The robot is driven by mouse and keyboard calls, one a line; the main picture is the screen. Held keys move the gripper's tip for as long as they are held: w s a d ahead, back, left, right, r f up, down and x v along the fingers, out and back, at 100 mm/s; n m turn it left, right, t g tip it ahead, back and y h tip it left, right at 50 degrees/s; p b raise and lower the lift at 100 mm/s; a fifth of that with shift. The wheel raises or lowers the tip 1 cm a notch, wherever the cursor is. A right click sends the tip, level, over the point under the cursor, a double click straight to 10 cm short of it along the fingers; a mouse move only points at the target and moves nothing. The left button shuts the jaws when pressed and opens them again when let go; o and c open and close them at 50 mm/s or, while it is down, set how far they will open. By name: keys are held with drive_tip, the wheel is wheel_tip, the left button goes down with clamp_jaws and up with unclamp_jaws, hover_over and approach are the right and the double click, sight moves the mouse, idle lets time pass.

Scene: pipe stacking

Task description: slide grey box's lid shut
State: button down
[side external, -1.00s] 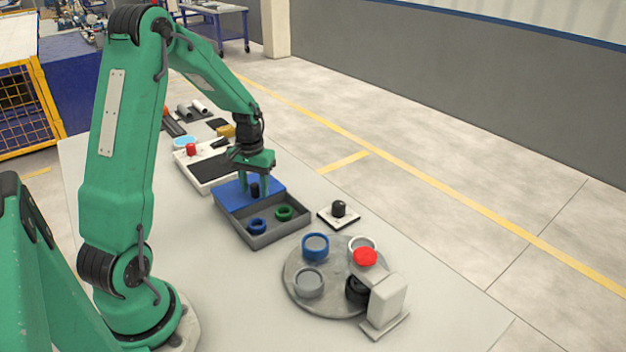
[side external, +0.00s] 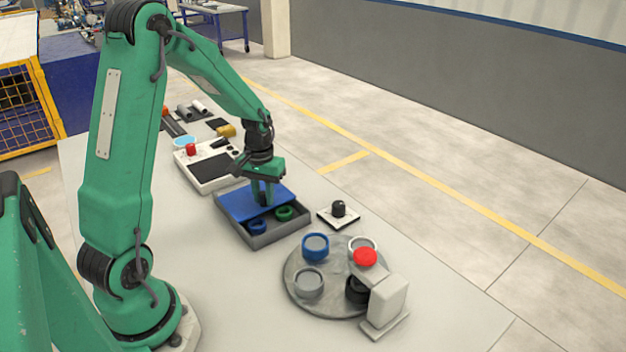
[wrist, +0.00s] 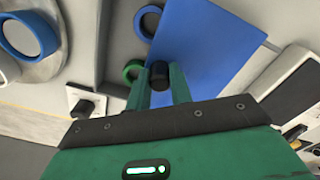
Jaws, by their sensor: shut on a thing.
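The grey box (side external: 271,236) stands on the table with its blue lid (side external: 237,203) covering the back part of the opening. The front part is open. Inside are a blue ring (side external: 257,227), partly under the lid's edge, and a green ring (side external: 284,213). My gripper (side external: 265,197) is over the lid and shut on the black knob (wrist: 160,74) near the lid's edge, seen between the fingers in the wrist view. The lid (wrist: 205,60) and the green ring (wrist: 132,71) also show there.
A black knob on a white plate (side external: 338,211) sits right of the box. A white control panel (side external: 205,168) lies behind it.

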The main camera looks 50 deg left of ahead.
drive_tip(key=d, duration=0.7)
drive_tip(key=shift+d, duration=0.2)
drive_tip(key=c, duration=1.3)
unclamp_jaws()
drive_tip(key=shift+o, duration=0.2)
drive_tip(key=shift+a+r, duration=0.1)
drive_tip(key=shift+r, duration=0.05)
drive_tip(key=shift+r, duration=0.2)
wheel_tip(320, 180, up, 7)
drive_tip(key=shift+r, duration=0.2)
